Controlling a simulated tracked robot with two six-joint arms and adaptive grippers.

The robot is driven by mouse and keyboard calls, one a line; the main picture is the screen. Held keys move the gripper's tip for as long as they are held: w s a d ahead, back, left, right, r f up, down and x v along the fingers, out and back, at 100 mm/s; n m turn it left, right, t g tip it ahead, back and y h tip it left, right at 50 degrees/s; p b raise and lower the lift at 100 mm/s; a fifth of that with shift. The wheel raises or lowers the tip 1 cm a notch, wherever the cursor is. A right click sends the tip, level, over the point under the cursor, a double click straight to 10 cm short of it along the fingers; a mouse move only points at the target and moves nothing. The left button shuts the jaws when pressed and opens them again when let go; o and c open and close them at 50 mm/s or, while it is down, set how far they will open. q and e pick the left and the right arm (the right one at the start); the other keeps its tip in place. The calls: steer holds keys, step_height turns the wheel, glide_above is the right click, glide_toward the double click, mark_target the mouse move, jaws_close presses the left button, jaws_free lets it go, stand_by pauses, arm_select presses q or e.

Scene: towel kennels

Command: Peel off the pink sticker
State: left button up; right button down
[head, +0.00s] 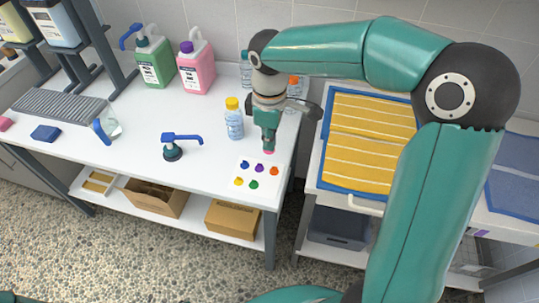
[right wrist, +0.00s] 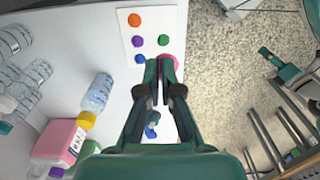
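My right gripper (head: 268,148) is shut with the pink sticker (head: 268,152) at its fingertips, on the far side of the white sticker card (head: 264,180). In the right wrist view, the pink sticker (right wrist: 172,61) shows at the tips of the closed fingers (right wrist: 160,66), partly hidden by them. The card holds blue (head: 245,165), purple (head: 259,168), orange (head: 274,171), yellow (head: 239,181) and green (head: 254,184) dots. The card's near right spot is bare. The pink sticker appears apart from the card. I cannot make out my left gripper.
Pink (head: 197,68) and green (head: 154,62) jugs stand at the back. A blue tray with yellow towels (head: 368,140) lies right, across a gap.

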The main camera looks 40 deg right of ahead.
step_height(320, 180, up, 3)
steer(key=shift+p, duration=0.4)
steer(key=shift+r+p, duration=1.5)
steer(key=shift+r, duration=0.15)
